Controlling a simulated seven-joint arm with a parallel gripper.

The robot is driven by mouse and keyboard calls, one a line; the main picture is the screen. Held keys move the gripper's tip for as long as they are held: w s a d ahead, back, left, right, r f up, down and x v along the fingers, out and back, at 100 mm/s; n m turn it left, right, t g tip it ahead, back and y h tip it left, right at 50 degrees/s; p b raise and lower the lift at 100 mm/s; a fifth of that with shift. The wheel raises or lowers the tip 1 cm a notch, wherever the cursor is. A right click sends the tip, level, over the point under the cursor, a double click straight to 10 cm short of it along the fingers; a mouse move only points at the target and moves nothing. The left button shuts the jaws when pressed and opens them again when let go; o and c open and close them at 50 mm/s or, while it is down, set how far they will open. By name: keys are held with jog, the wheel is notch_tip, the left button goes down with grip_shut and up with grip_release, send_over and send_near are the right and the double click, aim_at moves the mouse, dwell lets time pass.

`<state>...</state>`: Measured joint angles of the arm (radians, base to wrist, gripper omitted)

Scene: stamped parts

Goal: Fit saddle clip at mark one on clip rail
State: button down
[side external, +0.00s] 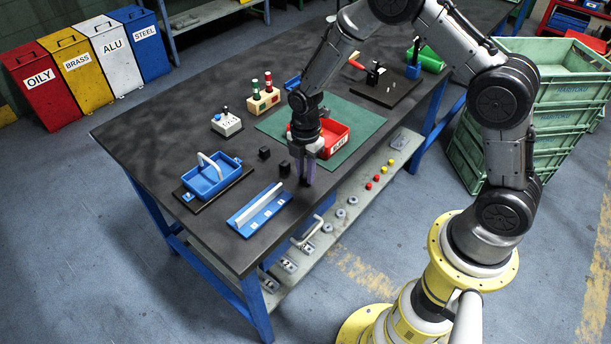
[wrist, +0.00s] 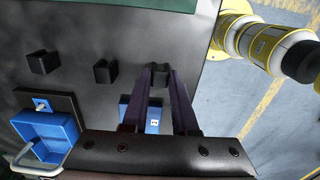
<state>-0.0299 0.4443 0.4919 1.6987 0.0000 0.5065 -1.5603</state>
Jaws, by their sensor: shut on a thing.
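The clip rail (side external: 258,208) is a blue strip with a pale raised bar, lying near the table's front edge. In the wrist view part of the blue rail (wrist: 125,107) and a white label (wrist: 154,122) show between and beside my fingers; the rest is hidden. My gripper (side external: 307,178) is above the table, just right of the rail's far end. It is shut on a black saddle clip (wrist: 158,72), seen between the fingertips in the wrist view. Two more black saddle clips, one farther (side external: 264,153) and one nearer (side external: 284,169), stand on the table left of my gripper.
A blue tray with a pale handle (side external: 207,180) sits on a black base left of the rail. A red bin (side external: 334,138) stands on a green mat (side external: 365,121) behind my gripper. A white switch box (side external: 227,123) is farther back. The table's front edge is close to the rail.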

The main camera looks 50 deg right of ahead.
jog(key=shift+r, duration=0.1)
jog(key=shift+r, duration=0.5)
notch_tip(320, 180, up, 2)
jog(key=shift+r, duration=0.1)
jog(key=s+r, duration=1)
jog(key=s, duration=0.4)
notch_tip(320, 180, up, 2)
jog(key=m, duration=0.2)
send_over(305, 175)
jog(key=s+a, duration=0.3)
jog(key=a, duration=0.2)
jog(key=w+a+f+n, duration=0.1)
jog(key=w+a+f, duration=0.1)
jog(key=a, duration=0.4)
jog(key=w+a+f, duration=0.2)
jog(key=w+a, duration=0.1)
jog(key=a, duration=0.4)
jog(key=shift+w+f+n, duration=0.15)
jog(key=shift+f+n, duration=0.25)
